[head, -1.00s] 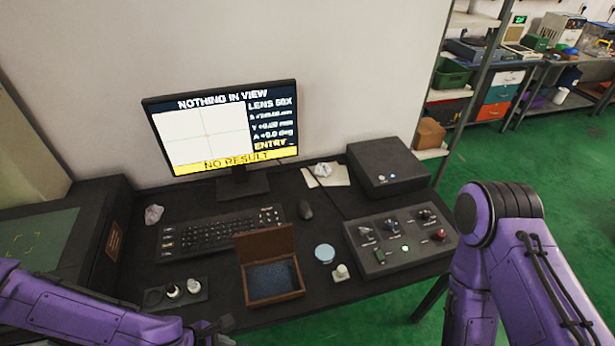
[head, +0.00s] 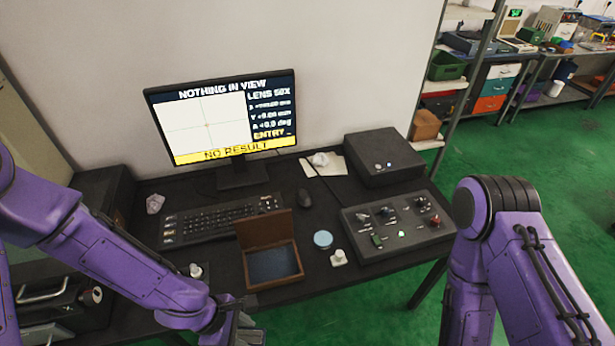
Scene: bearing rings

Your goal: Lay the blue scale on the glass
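An open wooden box (head: 300,283) stands near the table's front edge, its lid raised at the back. Its inside is dark blue; I cannot tell whether this is a lining or the blue scale lying in it. A small pale-blue disc (head: 323,239) lies to the right of the box. My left gripper (head: 246,326) is at the bottom edge, in front of and left of the box; its fingers are too small and cut off to read. My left arm covers the left side, and the glass is not visible. My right gripper is out of view; only my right arm shows.
A monitor (head: 222,117) reads "NOTHING IN VIEW" and "NO RESULT". A keyboard (head: 215,220), mouse (head: 304,198), control panel (head: 397,225) and dark case (head: 383,157) occupy the table. A small white-knobbed piece (head: 338,258) sits near the disc.

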